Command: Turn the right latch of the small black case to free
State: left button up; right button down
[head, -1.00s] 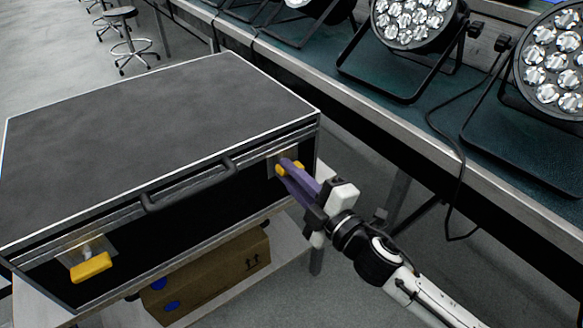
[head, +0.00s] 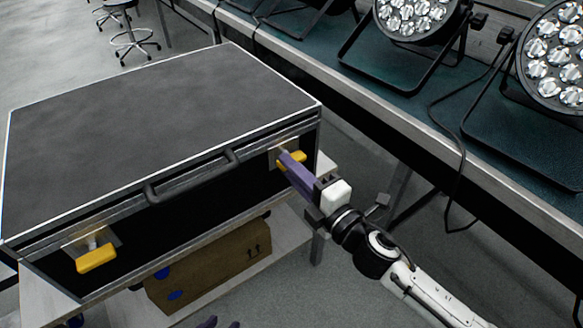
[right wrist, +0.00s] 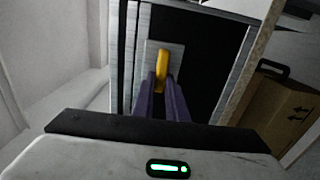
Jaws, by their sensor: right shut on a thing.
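The small black case (head: 150,105) stands closed on a light table. Its right latch has a yellow handle (head: 291,160) on a metal plate, seen in the right wrist view (right wrist: 162,67) too. The handle lies roughly along the lid seam. My right gripper (head: 287,159) is shut on this handle, its purple fingers (right wrist: 160,98) on either side of it and partly hiding it. The left latch (head: 97,258), also yellow, lies roughly along the seam. My left gripper (head: 221,323) shows only its two purple fingertips at the bottom edge, apart and empty, away from the case.
A black carry handle (head: 190,180) is on the case front between the latches. A cardboard box (head: 210,268) sits on the shelf below. A long bench (head: 440,115) with several par cans (head: 415,12) runs behind at the right. Stools (head: 133,42) stand at the back left.

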jog(key=c, duration=1.8)
grip_release()
jog(key=shift+o, duration=0.2)
jog(key=v, duration=1)
jog(key=shift+s, duration=0.2)
